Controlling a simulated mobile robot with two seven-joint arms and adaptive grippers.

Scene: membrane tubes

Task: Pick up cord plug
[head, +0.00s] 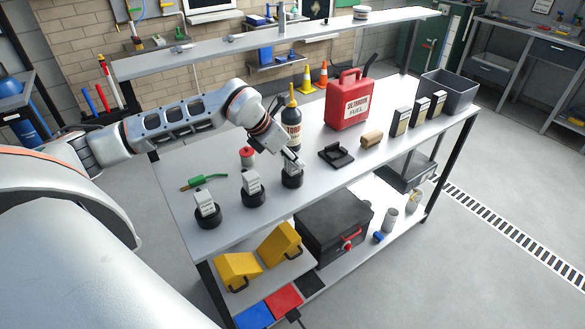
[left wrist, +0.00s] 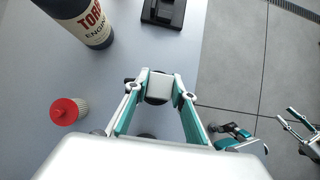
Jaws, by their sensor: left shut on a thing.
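Three pale block-shaped pieces with printed labels stand in black round bases along the table's front edge in the head view. They are the left one (head: 207,203), the middle one (head: 251,181) and the right one under my left gripper (head: 288,158). In the left wrist view my left gripper (left wrist: 160,82) is shut on a white block (left wrist: 160,73), above a black round base (left wrist: 158,98). I cannot tell for sure that this block is the cord plug. My right gripper (left wrist: 255,122) shows there at lower right, open and empty above the floor.
A dark oil bottle (head: 291,128) stands just behind my left gripper, with a red-capped pot (head: 247,156) to its left. A black stand (head: 336,154) lies to the right. A red fuel can (head: 349,104) and grey bin (head: 449,90) stand further right. A shelf (head: 280,42) spans above.

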